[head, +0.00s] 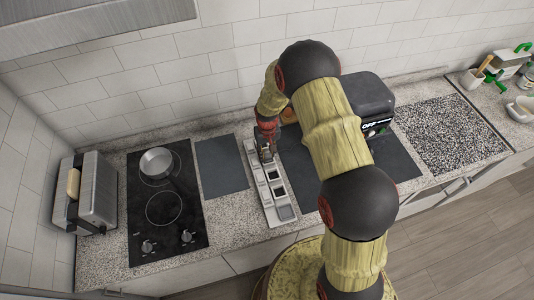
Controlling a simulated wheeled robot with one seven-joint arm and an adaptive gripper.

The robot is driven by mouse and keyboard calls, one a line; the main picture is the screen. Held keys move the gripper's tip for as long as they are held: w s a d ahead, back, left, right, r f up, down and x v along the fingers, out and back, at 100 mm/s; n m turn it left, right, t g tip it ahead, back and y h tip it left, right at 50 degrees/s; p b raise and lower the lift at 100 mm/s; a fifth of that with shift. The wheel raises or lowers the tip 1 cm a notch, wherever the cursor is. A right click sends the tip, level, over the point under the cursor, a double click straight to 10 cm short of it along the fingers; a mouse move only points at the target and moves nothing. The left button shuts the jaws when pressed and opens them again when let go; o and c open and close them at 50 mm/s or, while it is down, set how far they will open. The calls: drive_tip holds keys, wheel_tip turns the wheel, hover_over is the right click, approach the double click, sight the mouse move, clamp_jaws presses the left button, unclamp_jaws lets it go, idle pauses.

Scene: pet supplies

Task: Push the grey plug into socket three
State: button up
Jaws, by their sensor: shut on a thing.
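A long pale socket strip (262,196) lies on the counter, running from back to front, with several square compartments, some dark and some grey. My gripper (266,148) is over the back part of the strip, pointing down. It is shut on a small grey thing, the grey plug (266,156), which is tiny in this view. I cannot tell whether the plug touches the strip or which socket it is over. The gripper partly hides the back sockets, and no socket numbers are readable.
Left of the strip are a dark grey mat (221,166), a black hob (153,220) with a metal pot (156,162), and a toaster (97,190). A dark appliance (366,98) stands behind my arm on the right. A speckled board (450,135) lies farther right.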

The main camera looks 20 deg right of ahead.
drive_tip(key=o, duration=1.2)
drive_tip(key=shift+c, duration=0.2)
wheel_tip(320, 180, up, 12)
drive_tip(key=shift+s, duration=0.1)
drive_tip(key=s+r+t+b, duration=0.2)
drive_tip(key=s+r+b, duration=0.2)
drive_tip(key=s, duration=0.5)
drive_tip(key=s+r+t+b, duration=0.1)
drive_tip(key=s+r+b, duration=0.3)
drive_tip(key=s+b, duration=0.4)
drive_tip(key=s+r+t+b, duration=0.2)
drive_tip(key=s+r+b, duration=0.3)
drive_tip(key=s, duration=0.7)
drive_tip(key=shift+t+b, duration=0.3)
drive_tip(key=shift+b, duration=0.5)
